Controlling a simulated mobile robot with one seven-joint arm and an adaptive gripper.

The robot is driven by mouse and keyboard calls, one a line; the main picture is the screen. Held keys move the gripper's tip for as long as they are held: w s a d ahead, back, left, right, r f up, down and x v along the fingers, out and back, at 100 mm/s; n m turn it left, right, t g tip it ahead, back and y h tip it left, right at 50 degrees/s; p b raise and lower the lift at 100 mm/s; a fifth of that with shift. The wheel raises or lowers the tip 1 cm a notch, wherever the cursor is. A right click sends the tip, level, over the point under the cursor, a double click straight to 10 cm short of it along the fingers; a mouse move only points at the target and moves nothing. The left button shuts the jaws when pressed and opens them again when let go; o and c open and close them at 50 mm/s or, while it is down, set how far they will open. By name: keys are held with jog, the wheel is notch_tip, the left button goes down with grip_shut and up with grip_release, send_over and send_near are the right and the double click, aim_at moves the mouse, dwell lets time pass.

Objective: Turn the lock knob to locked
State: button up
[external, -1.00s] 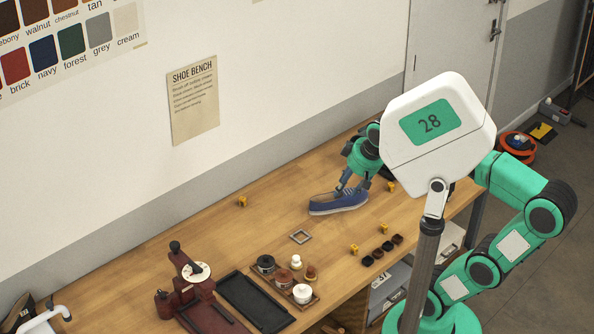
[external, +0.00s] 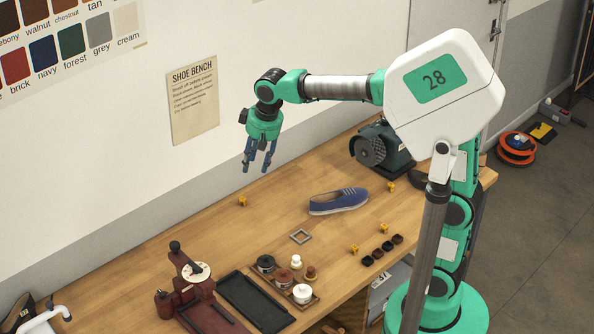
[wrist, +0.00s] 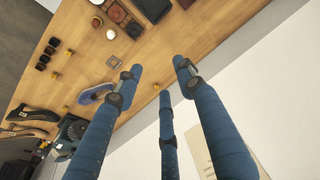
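A dark red hand press (external: 190,290) stands at the front left of the bench, with a white round dial (external: 196,272) on its side. A small round knob (external: 162,294) sits low on its left; I cannot tell which part is the lock knob or how it is set. My gripper (external: 257,167) hangs in the air above the back of the bench, to the right of and well above the press. Its blue fingers are spread and empty. In the wrist view the gripper (wrist: 158,76) shows nothing between its fingers.
A blue shoe (external: 338,201) lies mid-bench. A bench grinder (external: 385,148) stands behind it. A black tray (external: 254,303), a wooden tray of pots (external: 290,310), a small square frame (external: 300,236) and several small yellow blocks (external: 242,201) are spread about. The wall runs close behind.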

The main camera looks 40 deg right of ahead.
jog(key=w+a+f+g+p, duration=0.1)
jog(key=w+a+f+p, duration=0.2)
jog(key=a, duration=0.5)
jog(key=w+a+p, duration=0.3)
jog(key=w+a, duration=0.2)
jog(key=a, duration=0.3)
jog(key=g+h+p, duration=0.1)
jog(key=g+p, duration=0.1)
jog(key=p, duration=0.4)
send_over(162, 292)
notch_tip(162, 292, down, 10)
notch_tip(162, 292, down, 13)
jog(key=shift+f, duration=0.15)
jog(key=shift+d+f, duration=0.1)
notch_tip(162, 292, down, 14)
jog(key=shift+r+p, duration=0.2)
jog(key=shift+p, duration=0.35)
grip_shut()
